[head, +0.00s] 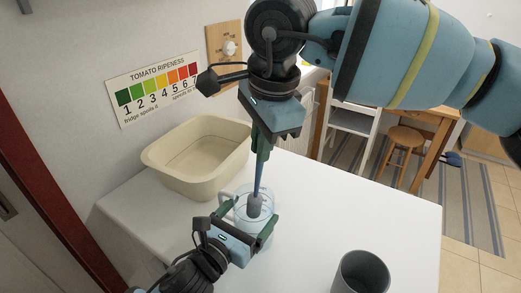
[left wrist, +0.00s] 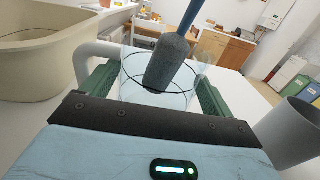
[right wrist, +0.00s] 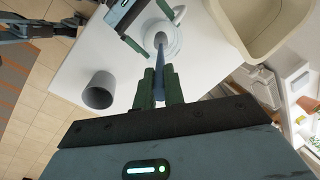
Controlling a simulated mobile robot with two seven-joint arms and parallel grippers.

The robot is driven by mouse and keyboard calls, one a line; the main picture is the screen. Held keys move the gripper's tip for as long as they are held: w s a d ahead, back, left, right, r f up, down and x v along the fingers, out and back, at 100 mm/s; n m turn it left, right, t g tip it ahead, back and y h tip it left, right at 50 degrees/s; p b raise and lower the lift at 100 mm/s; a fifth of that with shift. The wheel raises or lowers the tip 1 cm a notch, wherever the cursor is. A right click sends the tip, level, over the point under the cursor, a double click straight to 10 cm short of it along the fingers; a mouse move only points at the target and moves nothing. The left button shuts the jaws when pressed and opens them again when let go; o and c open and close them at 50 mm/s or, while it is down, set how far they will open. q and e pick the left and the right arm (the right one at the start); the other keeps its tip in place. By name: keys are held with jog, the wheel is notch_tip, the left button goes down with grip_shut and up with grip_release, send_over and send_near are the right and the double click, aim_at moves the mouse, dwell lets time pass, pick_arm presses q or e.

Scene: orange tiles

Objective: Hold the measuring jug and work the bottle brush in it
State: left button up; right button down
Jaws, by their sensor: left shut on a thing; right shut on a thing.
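The clear measuring jug (head: 240,213) stands on the white table, its white handle (left wrist: 97,53) at the left in the left wrist view. My left gripper (head: 243,231) is shut on the jug, with a green finger on each side of it. The bottle brush has a blue handle (head: 258,174) and a grey head (left wrist: 166,63). My right gripper (right wrist: 159,88) is above the jug and shut on the brush handle. The brush points down, a little tilted, with its head inside the jug. I cannot tell whether the head touches the jug's bottom.
A cream basin (head: 165,167) stands on the white table (head: 316,203) behind the jug, by the wall. A grey cup (head: 345,273) stands near the table's front right. The table between jug and cup is clear. A wooden stool (head: 404,138) stands beyond, on the floor.

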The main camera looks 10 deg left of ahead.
jog(key=a+v, duration=0.1)
jog(key=v, duration=0.7)
jog(key=shift+d, duration=0.35)
jog(key=shift+s, duration=0.1)
dwell(0.7)
jog(key=shift+r, duration=0.15)
jog(key=shift+w+a+v, duration=0.15)
jog(key=shift+a+v, duration=0.05)
jog(key=shift+v, duration=0.95)
jog(key=shift+w+a+v, duration=0.15)
jog(key=shift+v, duration=1.05)
jog(key=shift+r, duration=0.1)
pick_arm(q)
jog(key=o, duration=1.1)
jog(key=v, duration=1.2)
jog(key=shift+f, duration=0.1)
